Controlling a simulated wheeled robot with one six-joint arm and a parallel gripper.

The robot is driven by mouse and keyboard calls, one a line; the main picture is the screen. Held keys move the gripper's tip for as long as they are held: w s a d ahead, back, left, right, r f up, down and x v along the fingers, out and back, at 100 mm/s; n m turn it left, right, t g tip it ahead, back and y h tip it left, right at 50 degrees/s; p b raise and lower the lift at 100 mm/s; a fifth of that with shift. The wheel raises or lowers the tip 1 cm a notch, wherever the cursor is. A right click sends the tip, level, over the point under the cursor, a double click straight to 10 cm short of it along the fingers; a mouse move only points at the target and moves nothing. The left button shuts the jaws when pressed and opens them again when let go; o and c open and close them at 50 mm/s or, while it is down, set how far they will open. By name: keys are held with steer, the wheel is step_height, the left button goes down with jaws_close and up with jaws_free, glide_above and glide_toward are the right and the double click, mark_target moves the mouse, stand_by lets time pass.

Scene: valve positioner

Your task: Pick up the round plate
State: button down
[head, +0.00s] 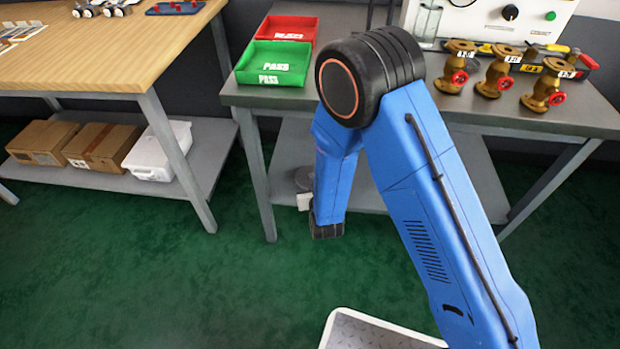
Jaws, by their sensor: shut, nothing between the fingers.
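I cannot make out a round plate for certain in the head view. A small grey rounded shape (303,179) shows just left of my forearm, in front of the bench's lower shelf, with a small pale block below it. It is partly hidden, and I cannot tell if it is the plate or part of my wrist. My blue arm reaches up and then bends down in front of the right bench. My gripper's fingers do not show; the lower arm hides that area.
The grey right bench (490,115) holds a red tray (287,30), a green tray (272,64) and three brass valves with red handwheels, the middle valve (498,75) among them. A wooden-topped bench (100,55) stands left, with boxes below. The green floor (130,270) is clear at left.

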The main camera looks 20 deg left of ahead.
steer(key=s+d, duration=0.5)
steer(key=s, duration=0.3)
steer(key=w+d+n+g+y, duration=0.3)
steer(key=w+d+n+g, duration=0.1)
steer(key=d+n+g, duration=0.2)
steer(key=w+a, duration=0.2)
steer(key=a, duration=0.1)
steer(key=w+a, duration=0.2)
steer(key=a, duration=0.1)
steer(key=w+a+r, duration=0.1)
steer(key=w+a, duration=0.1)
steer(key=a, duration=0.2)
steer(key=shift+w, duration=0.15)
steer(key=shift+w+f, duration=0.1)
steer(key=shift+f, duration=0.7)
steer(key=shift+d+f, duration=0.1)
steer(key=shift+f, duration=0.1)
steer(key=shift+s+d+f, duration=0.1)
steer(key=shift+s+d, duration=0.85)
steer(key=shift+d, duration=0.25)
